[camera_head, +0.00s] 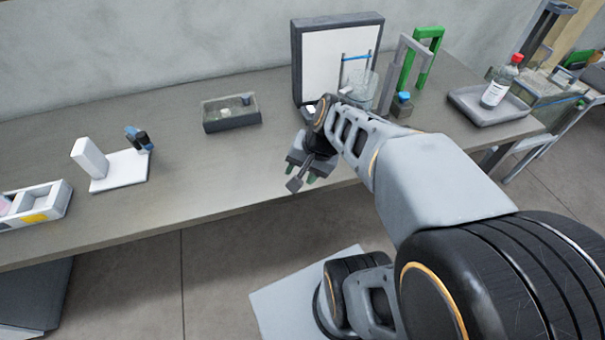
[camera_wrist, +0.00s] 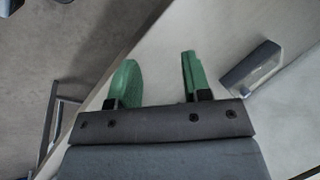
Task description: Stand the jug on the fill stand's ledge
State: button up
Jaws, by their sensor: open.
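A clear jug-like vessel (camera_head: 360,88) stands at the back of the bench in the head view, partly hidden behind my arm. Behind it is an upright white panel in a dark frame (camera_head: 337,18), which looks like the fill stand. A thin frame with a blue bar (camera_head: 356,57) stands in front of the panel. I cannot make out the ledge. My gripper (camera_head: 304,172) is open and empty near the bench's front edge, apart from the vessel. Its green fingers also show spread in the wrist view (camera_wrist: 160,82), with nothing between them.
A grey arch (camera_head: 414,46) and a green arch (camera_head: 436,44) stand right of the panel. Left are a clear-sided tray (camera_head: 231,123), a white stand (camera_head: 92,158) and a divided box (camera_head: 62,200). Bench between them is clear.

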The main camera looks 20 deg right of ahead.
jog(key=s+n+h, duration=0.1)
jog(key=n, duration=0.1)
jog(key=a+n+h, duration=0.1)
jog(key=n, duration=0.2)
jog(key=s+r+n+h, duration=0.1)
jog(key=n, duration=0.2)
jog(key=shift+s+a+t, duration=0.3)
jog(key=shift+t, duration=0.1)
